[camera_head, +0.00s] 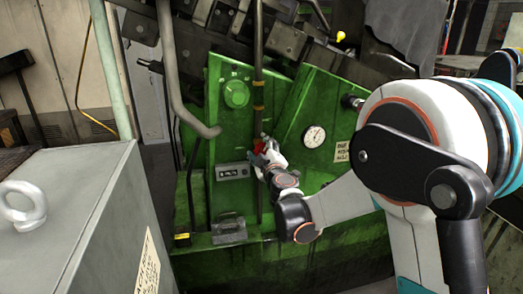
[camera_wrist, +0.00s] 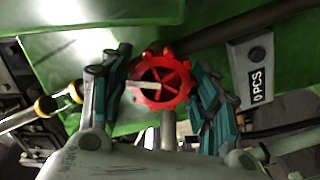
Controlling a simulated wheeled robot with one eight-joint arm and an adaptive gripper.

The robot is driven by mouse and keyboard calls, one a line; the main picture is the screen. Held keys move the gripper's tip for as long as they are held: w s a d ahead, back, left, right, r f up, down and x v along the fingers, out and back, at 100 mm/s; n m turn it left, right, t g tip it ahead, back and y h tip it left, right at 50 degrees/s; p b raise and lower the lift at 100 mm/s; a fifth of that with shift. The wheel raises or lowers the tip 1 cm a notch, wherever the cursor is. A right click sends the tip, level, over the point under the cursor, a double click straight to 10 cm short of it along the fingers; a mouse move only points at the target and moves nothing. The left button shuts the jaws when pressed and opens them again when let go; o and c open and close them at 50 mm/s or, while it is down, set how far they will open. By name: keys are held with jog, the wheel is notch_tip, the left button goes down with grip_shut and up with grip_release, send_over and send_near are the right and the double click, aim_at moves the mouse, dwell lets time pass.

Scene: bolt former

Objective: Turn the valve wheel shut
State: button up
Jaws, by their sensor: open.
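The valve wheel (camera_wrist: 161,82) is red, round and spoked, and shows in the middle of the wrist view against the green machine. In the head view only a small red part of the wheel (camera_head: 259,147) shows beside my gripper (camera_head: 268,150); the rest is hidden. In the wrist view my gripper (camera_wrist: 158,92) is open, with one finger on the left and one on the right of the wheel. The wheel sits between the fingers; I cannot tell whether either finger touches its rim.
The green machine (camera_head: 310,90) carries a round gauge (camera_head: 314,137) and a counter box (camera_head: 234,171). A vertical pipe (camera_head: 258,60) runs close by the wheel. A grey cabinet (camera_head: 70,215) with a lifting eye stands at the front left.

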jog(key=shift+s, duration=0.15)
jog(key=v, duration=1.1)
jog(key=shift+s, duration=0.35)
jog(key=shift+d, duration=0.15)
jog(key=s+d+r+m+h, duration=0.2)
jog(key=d+r+m+h, duration=0.25)
jog(key=d, duration=0.75)
jog(key=s+d+m+g+h, duration=0.4)
jog(key=s+d+m, duration=0.1)
jog(key=s+d, duration=0.3)
jog(key=s+f+m+g+y, duration=0.1)
jog(key=s+f+m+g, duration=0.1)
jog(key=s, duration=0.9)
jog(key=s+f+m+g+y, duration=0.2)
jog(key=s+f+g, duration=0.2)
jog(key=s, duration=0.8)
notch_tip(320, 180, down, 2)
jog(key=shift+d+f, duration=0.15)
jog(key=shift+d, duration=0.05)
jog(key=shift+y, duration=0.25)
